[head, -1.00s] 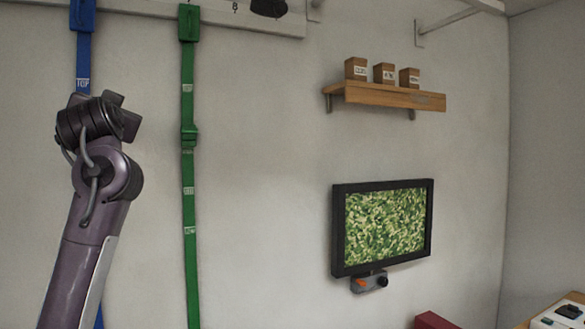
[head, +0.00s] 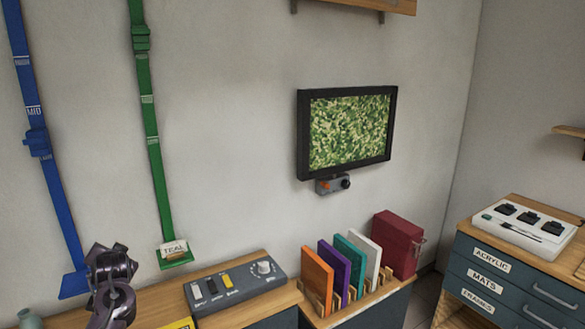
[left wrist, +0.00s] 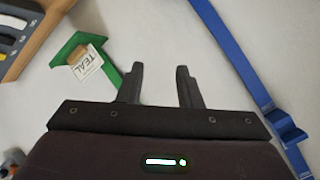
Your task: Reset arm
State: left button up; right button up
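My left arm shows at the lower left of the head view, in front of the counter; its fingers cannot be made out there. In the left wrist view my left gripper (left wrist: 160,85) has its two dark fingers apart with nothing between them. Behind the fingers is the pale wall. The foot of the green strap (left wrist: 80,55), with a TEAL tag (left wrist: 88,66), is to their left, and the blue strap (left wrist: 240,60) is to their right. My right gripper is in neither view.
A grey switch box (head: 235,284) sits on the wooden counter. Coloured panels (head: 318,273) stand in a rack beside a red box (head: 397,243). A screen (head: 348,132) hangs on the wall. A labelled drawer cabinet (head: 510,280) with a white tray (head: 526,228) stands at the right.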

pick_arm(q)
jog(key=w+d+r+m+t+h, duration=0.1)
jog(key=w+d+r+t+h, duration=0.25)
jog(key=d, duration=0.35)
jog(key=w+d+r+m+t+h, duration=0.1)
jog(key=w+d+r+t+h, duration=0.3)
jog(key=d, duration=0.3)
jog(key=s+d+f+g+b, duration=0.15)
jog(key=s+f, duration=0.35)
jog(key=f, duration=0.9)
jog(key=s+f+g, duration=0.3)
jog(key=s+f, duration=0.2)
jog(key=f, duration=0.9)
jog(key=s+d+f+g, duration=0.15)
jog(key=s+f, duration=0.45)
jog(key=f, duration=0.9)
jog(key=s+d+f+n+g+b, duration=0.1)
jog(key=s+f+g, duration=0.2)
jog(key=s+f, duration=0.85)
jog(key=s+d+f+g+b, duration=0.1)
jog(key=s+d+f+g, duration=0.15)
jog(key=s+f, duration=0.85)
jog(key=s+d+f+g, duration=0.1)
jog(key=s+f, duration=0.3)
jog(key=s, duration=1)
jog(key=s+d+f+g, duration=0.2)
jog(key=s+f+g, duration=0.2)
jog(key=s, duration=1.1)
jog(key=shift+d+h, duration=0.2)
jog(key=shift+h, duration=0.15)
